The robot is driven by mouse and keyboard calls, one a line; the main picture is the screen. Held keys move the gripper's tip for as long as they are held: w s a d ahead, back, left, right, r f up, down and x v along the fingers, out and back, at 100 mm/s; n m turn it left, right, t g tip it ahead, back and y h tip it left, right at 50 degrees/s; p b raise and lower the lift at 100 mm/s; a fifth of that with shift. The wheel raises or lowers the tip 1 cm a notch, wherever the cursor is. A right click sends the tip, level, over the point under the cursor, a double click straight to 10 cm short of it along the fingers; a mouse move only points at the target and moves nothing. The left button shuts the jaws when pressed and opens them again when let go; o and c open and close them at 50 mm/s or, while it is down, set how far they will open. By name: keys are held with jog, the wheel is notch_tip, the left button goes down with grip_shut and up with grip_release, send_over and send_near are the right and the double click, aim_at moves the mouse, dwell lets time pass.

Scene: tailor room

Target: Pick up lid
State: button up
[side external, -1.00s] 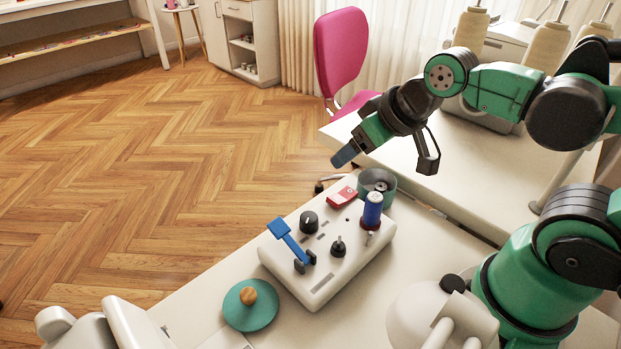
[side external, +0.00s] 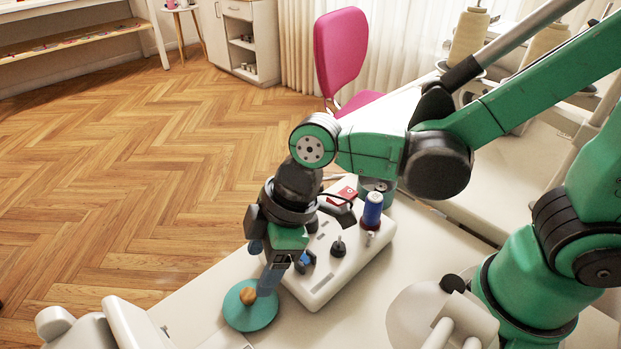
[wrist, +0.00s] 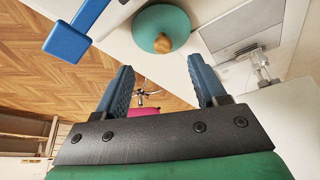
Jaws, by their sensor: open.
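The lid (side external: 250,316) is a flat teal disc with a round wooden knob (side external: 248,296). It lies on the pale table to the left of a white control box. In the wrist view the lid (wrist: 152,22) is at the top centre, beyond the fingertips and roughly in line with the gap between them. My gripper (side external: 262,266) points down above and beside the lid, with one blue finger overlapping the lid's right part in the side view. In the wrist view the two fingers (wrist: 163,70) are spread apart with nothing between them. Whether a finger touches the lid cannot be told.
The white control box (side external: 318,288) stands close to the right, with a blue lever (wrist: 68,40), a black knob (side external: 338,247) and a blue spool (side external: 372,208). A green round pot (side external: 385,186) is behind it. White machine parts (side external: 125,322) stand at the lower left.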

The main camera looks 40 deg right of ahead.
aim_at(249, 294)
jog(key=shift+s+a+f, duration=0.1)
jog(key=shift+a+f, duration=0.15)
jog(key=shift+x, duration=2.65)
grip_shut()
